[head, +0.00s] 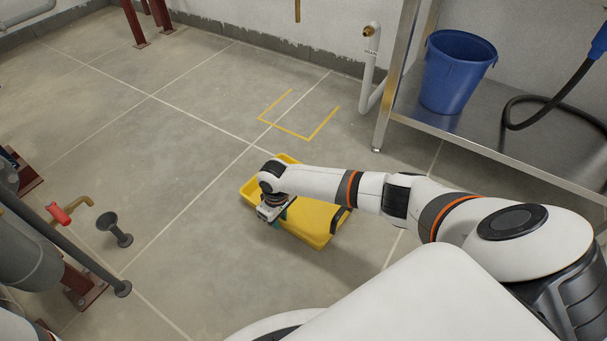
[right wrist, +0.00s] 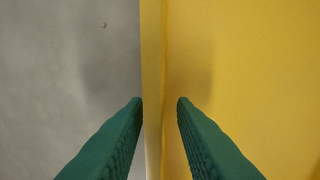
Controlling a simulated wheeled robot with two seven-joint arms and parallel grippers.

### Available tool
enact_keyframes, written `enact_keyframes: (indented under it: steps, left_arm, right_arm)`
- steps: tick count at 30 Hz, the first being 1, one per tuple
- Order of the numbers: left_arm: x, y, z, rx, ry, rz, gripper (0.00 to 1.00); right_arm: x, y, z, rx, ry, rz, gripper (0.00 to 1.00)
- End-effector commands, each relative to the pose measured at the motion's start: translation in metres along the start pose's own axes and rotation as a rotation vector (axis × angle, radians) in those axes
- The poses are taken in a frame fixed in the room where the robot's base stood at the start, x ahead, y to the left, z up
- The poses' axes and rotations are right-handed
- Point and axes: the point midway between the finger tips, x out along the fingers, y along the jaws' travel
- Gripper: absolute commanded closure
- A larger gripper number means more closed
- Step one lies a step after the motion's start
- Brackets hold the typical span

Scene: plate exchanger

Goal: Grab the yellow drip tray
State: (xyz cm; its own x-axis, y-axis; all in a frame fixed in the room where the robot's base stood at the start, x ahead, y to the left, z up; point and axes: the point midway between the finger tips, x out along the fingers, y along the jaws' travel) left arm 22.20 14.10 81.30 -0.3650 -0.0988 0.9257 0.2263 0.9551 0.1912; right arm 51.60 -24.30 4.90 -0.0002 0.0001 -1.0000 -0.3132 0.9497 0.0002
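The yellow drip tray (head: 318,222) lies on the grey floor, partly hidden under my right arm in the head view. In the right wrist view the tray's inside (right wrist: 255,70) fills the right half, and its rim (right wrist: 152,60) runs up the middle. My right gripper (head: 277,219) is above the tray's left side. Its green fingers are apart in the right wrist view (right wrist: 160,100), one on each side of the rim. I cannot tell whether the fingers touch the rim. My left gripper is not in view.
A steel table with a lower shelf (head: 480,146) stands at the right, with a blue bucket (head: 455,72) and a black hose on it. Yellow floor marks (head: 290,132) lie behind the tray. A pipe with a red-handled tap (head: 60,213) and a drain funnel (head: 113,228) are at left.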

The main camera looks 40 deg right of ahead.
Motion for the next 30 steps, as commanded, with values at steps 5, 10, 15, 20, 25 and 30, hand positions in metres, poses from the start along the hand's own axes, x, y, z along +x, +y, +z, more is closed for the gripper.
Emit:
enact_keyframes:
  steps: [5,10,15,20,25,30]
  left_arm:
    - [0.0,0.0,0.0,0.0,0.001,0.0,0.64]
    - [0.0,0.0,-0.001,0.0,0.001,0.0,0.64]
    - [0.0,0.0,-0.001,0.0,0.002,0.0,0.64]
    - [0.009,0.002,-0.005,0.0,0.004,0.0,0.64]
    - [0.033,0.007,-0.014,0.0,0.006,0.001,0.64]
    - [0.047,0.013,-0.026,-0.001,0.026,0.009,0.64]
  right_arm:
    - [0.0,0.0,0.0,0.0,0.0,0.0,1.0]
    - [-0.001,0.0,0.0,0.0,-0.001,0.0,1.0]
    - [-0.001,0.0,0.0,0.0,0.0,0.001,1.0]
    - [-0.012,0.0,0.0,0.0,0.0,0.002,1.0]
    - [-0.041,0.001,0.0,-0.001,0.0,0.002,1.0]
    - [-0.072,0.0,0.0,-0.001,0.0,0.0,1.0]
